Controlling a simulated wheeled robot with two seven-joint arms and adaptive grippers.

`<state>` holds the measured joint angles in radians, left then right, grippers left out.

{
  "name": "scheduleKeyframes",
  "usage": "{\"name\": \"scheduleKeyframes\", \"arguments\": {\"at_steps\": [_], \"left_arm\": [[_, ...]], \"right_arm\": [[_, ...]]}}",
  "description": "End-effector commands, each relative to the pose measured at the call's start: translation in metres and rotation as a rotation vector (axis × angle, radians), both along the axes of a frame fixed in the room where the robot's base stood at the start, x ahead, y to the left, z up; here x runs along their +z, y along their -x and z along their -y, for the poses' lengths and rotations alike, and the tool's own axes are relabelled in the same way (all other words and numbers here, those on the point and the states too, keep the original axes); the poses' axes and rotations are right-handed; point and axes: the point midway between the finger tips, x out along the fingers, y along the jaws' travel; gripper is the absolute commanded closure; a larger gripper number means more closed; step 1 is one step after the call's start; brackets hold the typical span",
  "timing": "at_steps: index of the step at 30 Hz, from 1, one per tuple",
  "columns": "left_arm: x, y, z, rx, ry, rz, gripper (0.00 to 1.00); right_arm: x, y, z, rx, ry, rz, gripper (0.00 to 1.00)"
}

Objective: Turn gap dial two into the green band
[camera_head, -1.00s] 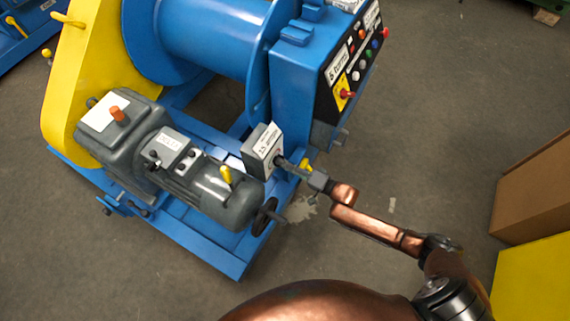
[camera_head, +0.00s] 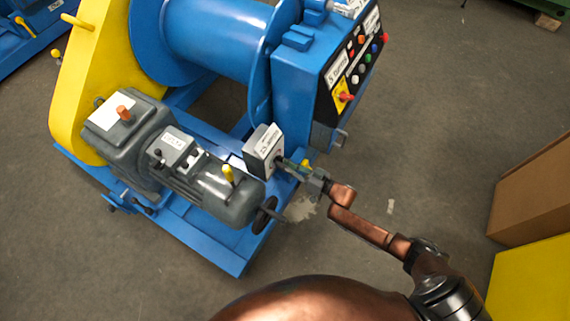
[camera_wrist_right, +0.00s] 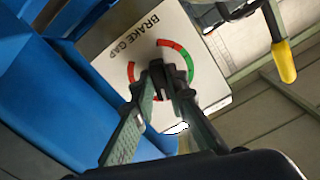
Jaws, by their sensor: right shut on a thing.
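My right gripper (camera_head: 287,163) reaches in from the right to a grey box with a white face (camera_head: 262,148). In the right wrist view this face (camera_wrist_right: 118,62) reads "BRAKE GAP" and carries a ring of red (camera_wrist_right: 170,45) and green (camera_wrist_right: 189,72) arcs. The fingers (camera_wrist_right: 166,82) are shut on a black dial knob (camera_wrist_right: 157,70) at the ring's centre. The fingers and knob hide the lower part of the ring. I cannot make out the knob's pointer or a dial number. My left gripper is not in view.
A grey motor (camera_head: 215,190) with a yellow lever (camera_head: 228,174) and a black handwheel (camera_head: 265,214) stands left of the box. A control panel (camera_head: 352,68) is above right. A yellow-handled lever (camera_wrist_right: 284,62) is beside the face. Cardboard (camera_head: 535,190) stands far right.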

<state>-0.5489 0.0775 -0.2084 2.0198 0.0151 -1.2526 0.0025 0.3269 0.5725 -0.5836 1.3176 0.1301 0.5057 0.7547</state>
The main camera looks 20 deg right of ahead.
Motion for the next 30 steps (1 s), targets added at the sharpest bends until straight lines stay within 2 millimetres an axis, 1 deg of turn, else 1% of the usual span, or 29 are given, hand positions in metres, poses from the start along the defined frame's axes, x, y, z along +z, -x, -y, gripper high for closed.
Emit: {"name": "scheduleKeyframes", "arguments": {"at_steps": [10,17,30], "left_arm": [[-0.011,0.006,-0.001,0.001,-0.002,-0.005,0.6],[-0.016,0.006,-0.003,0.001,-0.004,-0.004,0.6],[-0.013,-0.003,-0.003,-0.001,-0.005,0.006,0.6]], "right_arm": [[-0.001,-0.001,0.002,-0.003,0.26,0.199,1.0],[-0.001,-0.001,0.002,-0.004,0.431,0.333,1.0],[-0.002,-0.002,0.004,-0.003,0.762,0.588,1.0]]}}
